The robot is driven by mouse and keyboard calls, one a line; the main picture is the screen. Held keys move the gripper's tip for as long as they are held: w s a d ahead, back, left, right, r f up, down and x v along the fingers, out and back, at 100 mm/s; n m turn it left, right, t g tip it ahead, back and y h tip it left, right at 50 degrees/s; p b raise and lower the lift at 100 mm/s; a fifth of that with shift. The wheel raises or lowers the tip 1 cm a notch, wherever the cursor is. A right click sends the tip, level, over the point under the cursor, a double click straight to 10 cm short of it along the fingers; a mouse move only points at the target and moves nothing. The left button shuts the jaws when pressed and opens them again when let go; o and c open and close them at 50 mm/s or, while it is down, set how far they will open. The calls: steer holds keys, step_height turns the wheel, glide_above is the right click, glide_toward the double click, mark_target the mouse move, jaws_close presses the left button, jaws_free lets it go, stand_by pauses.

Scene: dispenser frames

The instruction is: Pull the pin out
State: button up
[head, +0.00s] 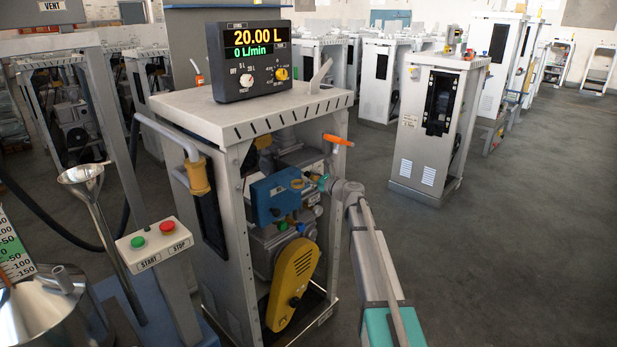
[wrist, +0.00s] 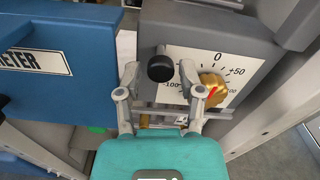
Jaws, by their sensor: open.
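A black round knob, which looks like the head of the pin (wrist: 160,68), stands out from the grey dial box in the wrist view. In the head view my gripper (head: 312,181) reaches into the open side of the dispenser frame, beside the blue meter box (head: 272,201). I cannot make out the pin there.
A dial plate with a brass knob (wrist: 213,88) and red pointer sits close to my right finger. The blue METER housing (wrist: 75,85) is at left. An orange handle (head: 338,140) sticks out above my arm. The floor (head: 530,230) at right is clear.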

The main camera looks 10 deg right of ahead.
steer(key=v, duration=1.1)
steer(key=shift+s, duration=0.15)
steer(key=s+a+f+n+g+h, duration=0.1)
steer(key=s+a+f+n+g, duration=0.3)
steer(key=s+a+f+n, duration=0.3)
steer(key=s+a+f+n+g+h, duration=0.1)
steer(key=s+a+f+n+g, duration=0.4)
steer(key=s+n, duration=0.3)
steer(key=s+d+f+n+g+h, duration=0.2)
steer(key=s+f+n+g+h, duration=0.15)
steer(key=s+n, duration=0.45)
steer(key=s+d+f+n+g+h, duration=0.2)
steer(key=s+n+h, duration=0.25)
steer(key=s, duration=0.65)
step_height(320, 180, up, 19)
steer(key=p, duration=1.9)
steer(key=shift+a+f+m+h+p, duration=0.2)
steer(key=shift+m+h+p, duration=0.1)
steer(key=shift+m+p, duration=0.15)
